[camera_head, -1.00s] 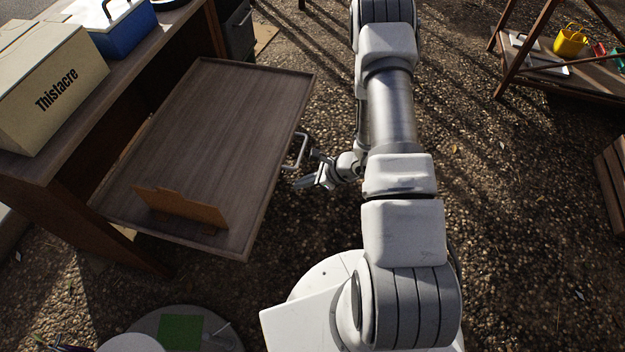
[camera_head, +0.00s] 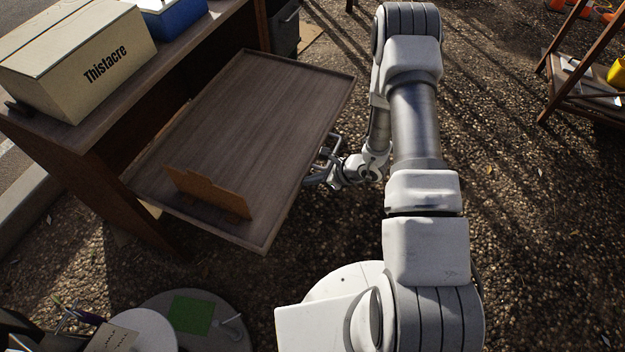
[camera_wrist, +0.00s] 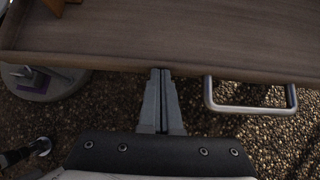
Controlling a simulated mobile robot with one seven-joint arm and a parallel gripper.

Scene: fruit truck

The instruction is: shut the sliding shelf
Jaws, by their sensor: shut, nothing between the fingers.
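The sliding shelf (camera_head: 262,110) is a brown wooden tray with a low rim, pulled out from under the wooden counter at the left. It also shows across the top of the wrist view (camera_wrist: 180,38). Its metal handle (camera_head: 330,150) is on the edge facing my arm; in the wrist view the handle (camera_wrist: 252,108) hangs to the right of my fingers. My gripper (camera_wrist: 161,78) is shut and empty, with its fingertips at the shelf's front edge, left of the handle. Whether the tips touch the edge I cannot tell. In the head view, my gripper is partly hidden by the shelf edge.
A cardboard piece (camera_head: 208,190) stands on the shelf near its lower end. A Thistacre box (camera_head: 75,55) and a blue cooler (camera_head: 172,20) sit on the counter (camera_head: 150,85). A wooden rack (camera_head: 580,85) stands at right. Gravel ground between is open.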

